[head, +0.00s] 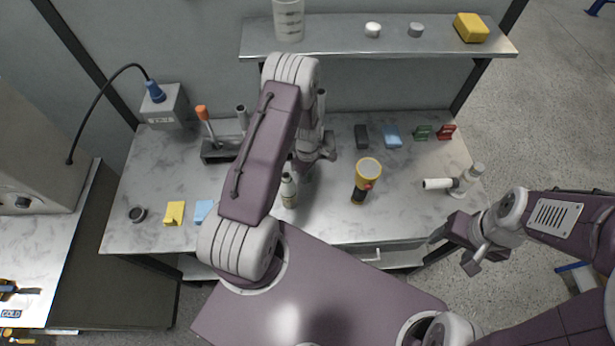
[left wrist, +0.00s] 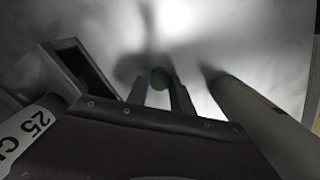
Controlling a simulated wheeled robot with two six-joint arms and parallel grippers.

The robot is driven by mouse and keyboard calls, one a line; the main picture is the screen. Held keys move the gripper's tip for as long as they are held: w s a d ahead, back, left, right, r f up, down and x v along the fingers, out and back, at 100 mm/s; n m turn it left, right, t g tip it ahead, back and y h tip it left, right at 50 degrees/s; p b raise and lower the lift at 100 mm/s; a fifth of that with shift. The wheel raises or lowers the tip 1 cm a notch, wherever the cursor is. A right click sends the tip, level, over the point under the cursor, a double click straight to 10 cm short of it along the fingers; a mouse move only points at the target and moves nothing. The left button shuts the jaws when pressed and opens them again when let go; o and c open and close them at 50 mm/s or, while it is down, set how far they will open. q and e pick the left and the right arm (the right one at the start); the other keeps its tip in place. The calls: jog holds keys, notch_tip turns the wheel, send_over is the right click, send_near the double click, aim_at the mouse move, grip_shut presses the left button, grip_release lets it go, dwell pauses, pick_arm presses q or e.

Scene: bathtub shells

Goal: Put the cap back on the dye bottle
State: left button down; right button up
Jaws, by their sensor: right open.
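My right gripper (head: 456,252) is open and empty, off the table's front right edge.
A white cylinder (head: 437,184) lies at the right. A rack (head: 222,150) holds an orange-handled tool behind my left arm. Sticky notes (head: 174,213) lie front left. A shelf (head: 345,42) spans the back.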

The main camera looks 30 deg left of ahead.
pick_arm(q)
jog(key=shift+r, duration=0.1)
jog(key=shift+w+r, duration=0.1)
jog(key=shift+r, duration=0.4)
notch_tip(320, 180, up, 3)
jog(key=shift+d+b, duration=0.1)
jog(key=shift+b, duration=0.65)
jog(key=s+d+r+b, duration=0.2)
jog(key=d+r, duration=0.5)
jog(key=d, duration=0.4)
jog(key=shift+s+d, duration=0.15)
jog(key=shift+s, duration=0.2)
pick_arm(e)
jog(key=shift+f, duration=1.85)
pick_arm(q)
jog(key=shift+f, duration=0.1)
pick_arm(e)
jog(key=shift+o, duration=0.4)
jog(key=shift+f, duration=0.1)
